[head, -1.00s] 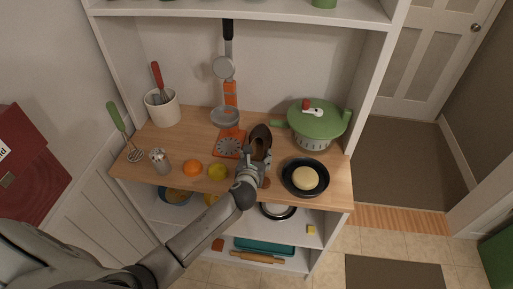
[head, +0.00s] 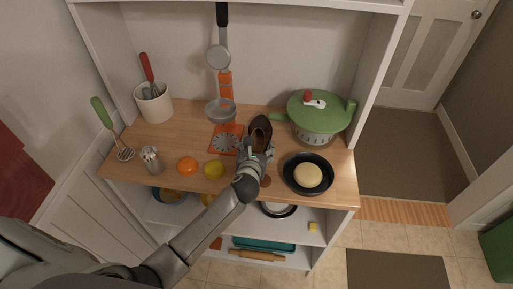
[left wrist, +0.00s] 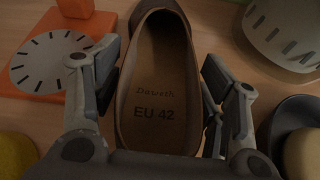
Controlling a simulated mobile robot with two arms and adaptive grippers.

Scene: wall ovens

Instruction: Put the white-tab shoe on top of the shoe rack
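A dark brown shoe (head: 260,132) with a tan insole lies on the wooden counter (head: 190,134). In the left wrist view the shoe (left wrist: 155,95) is seen from above, its heel end toward me, with "EU 42" on the insole. No white tab is visible on it. My left gripper (head: 257,153) is at the heel end. Its fingers (left wrist: 160,90) are spread on either side of the shoe, very close to its sides; firm contact cannot be made out. My right gripper is out of view. No shoe rack is recognisable.
An orange kitchen scale (head: 224,138) stands just left of the shoe. A green lidded pot (head: 317,113) and a black pan (head: 306,174) are close on the right. An orange (head: 187,166) and a lemon (head: 213,170) lie left of my gripper.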

